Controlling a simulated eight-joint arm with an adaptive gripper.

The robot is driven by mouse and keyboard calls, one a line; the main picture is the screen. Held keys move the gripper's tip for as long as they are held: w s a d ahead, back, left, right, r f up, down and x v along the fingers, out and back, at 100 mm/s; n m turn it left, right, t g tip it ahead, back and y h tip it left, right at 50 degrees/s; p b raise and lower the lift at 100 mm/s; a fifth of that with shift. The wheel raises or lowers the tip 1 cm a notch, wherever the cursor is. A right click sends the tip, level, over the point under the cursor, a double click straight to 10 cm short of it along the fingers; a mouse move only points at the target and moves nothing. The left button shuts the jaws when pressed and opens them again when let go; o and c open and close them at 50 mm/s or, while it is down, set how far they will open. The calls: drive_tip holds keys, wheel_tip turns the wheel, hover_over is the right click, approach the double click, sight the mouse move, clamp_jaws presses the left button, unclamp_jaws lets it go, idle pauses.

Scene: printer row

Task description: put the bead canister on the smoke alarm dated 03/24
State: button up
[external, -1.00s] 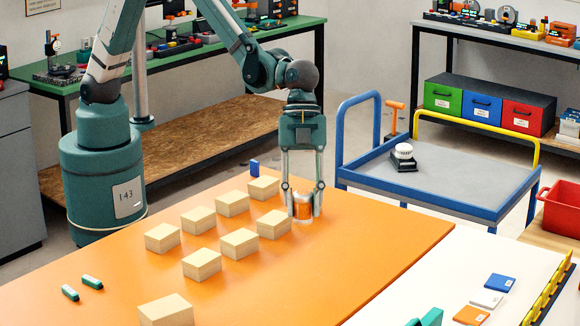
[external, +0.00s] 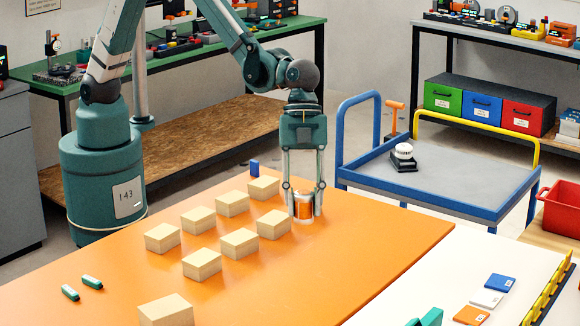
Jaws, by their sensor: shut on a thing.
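An orange canister with a pale rim and base (external: 303,206), which looks like the bead canister, stands upright on the orange table beside the pale blocks. My gripper (external: 303,212) points straight down and is shut on it, one finger on each side. A round white object on a black base (external: 404,152) sits on the blue trolley; it may be a smoke alarm, but I cannot tell for sure. No date 03/24 is readable in this view.
Several pale blocks (external: 239,243) stand in two rows just left of my gripper. The blue trolley (external: 450,185) with raised rails stands beyond the orange table (external: 330,260). The table's right part is clear.

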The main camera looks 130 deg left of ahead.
drive_tip(key=w+a+r+n+p, duration=0.1)
drive_tip(key=a, duration=1.8)
drive_tip(key=w+a+r+n+p, duration=0.1)
drive_tip(key=a+r, duration=0.1)
drive_tip(key=a, duration=1.6)
drive_tip(key=s+a, duration=0.4)
drive_tip(key=a, duration=0.7)
drive_tip(key=s+a+r+p, duration=0.1)
drive_tip(key=s+a, duration=0.4)
drive_tip(key=a, duration=0.7)
drive_tip(key=s+a+r+n+t+p, duration=0.1)
drive_tip(key=s+a, duration=0.4)
drive_tip(key=a, duration=0.7)
drive_tip(key=shift+s+a+r+y, duration=0.15)
drive_tip(key=shift+s+r+y, duration=0.1)
drive_tip(key=shift+y, duration=0.15)
drive_tip(key=shift+f, duration=0.15)
approach(407, 148)
drive_tip(key=shift+w+d+f, duration=0.2)
drive_tip(key=shift+w+d, duration=0.25)
drive_tip(key=shift+w, duration=0.25)
drive_tip(key=shift+f, duration=1.85)
